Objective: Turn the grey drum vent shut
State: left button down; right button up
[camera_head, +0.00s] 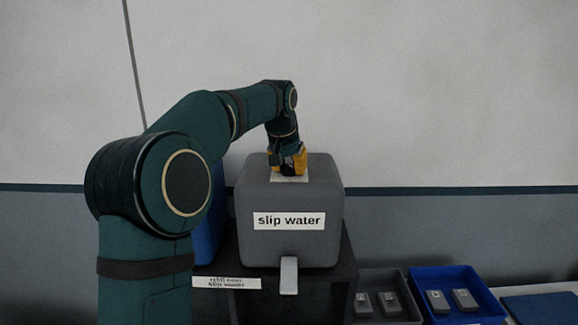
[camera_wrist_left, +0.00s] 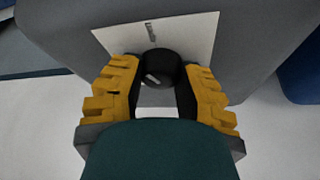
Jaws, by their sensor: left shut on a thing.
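The grey drum (camera_head: 322,196) is a boxy tank with a "slip water" label (camera_head: 289,221) on its front, standing on a dark stand. My left gripper (camera_head: 290,163) has yellow fingers and points down at the drum's top. In the left wrist view its fingers (camera_wrist_left: 160,88) are shut on the round dark vent knob (camera_wrist_left: 161,66), one on each side. The knob has a short pale mark on its top. A white plate (camera_wrist_left: 192,38) with a small dark mark lies under the knob. In the head view the knob is mostly hidden by the fingers. My right gripper does not show.
A grey tap lever (camera_head: 289,275) hangs at the drum's front. A blue container (camera_head: 208,238) stands left of it, partly behind my arm. A dark tray (camera_head: 401,277) and a blue tray (camera_head: 466,277), both holding grey blocks, sit at lower right. A wall stands behind.

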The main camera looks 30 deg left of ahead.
pick_arm(q)
jog(key=n+y, duration=0.1)
jog(key=n, duration=0.2)
jog(key=n+g+y, duration=0.1)
jog(key=n, duration=0.2)
jog(key=shift+d+f+n, duration=0.1)
jog(key=shift+f+n, duration=0.05)
jog(key=shift+n, duration=0.15)
jog(key=n+g, duration=0.1)
jog(key=n, duration=0.2)
jog(key=n+g+y, duration=0.1)
jog(key=n, duration=0.2)
jog(key=shift+g, duration=0.3)
jog(key=shift+n+y, duration=0.3)
jog(key=c, duration=0.5)
grip_release()
jog(key=shift+c, duration=0.2)
jog(key=w+v, duration=0.1)
jog(key=v, duration=1.1)
jog(key=shift+s, duration=0.45)
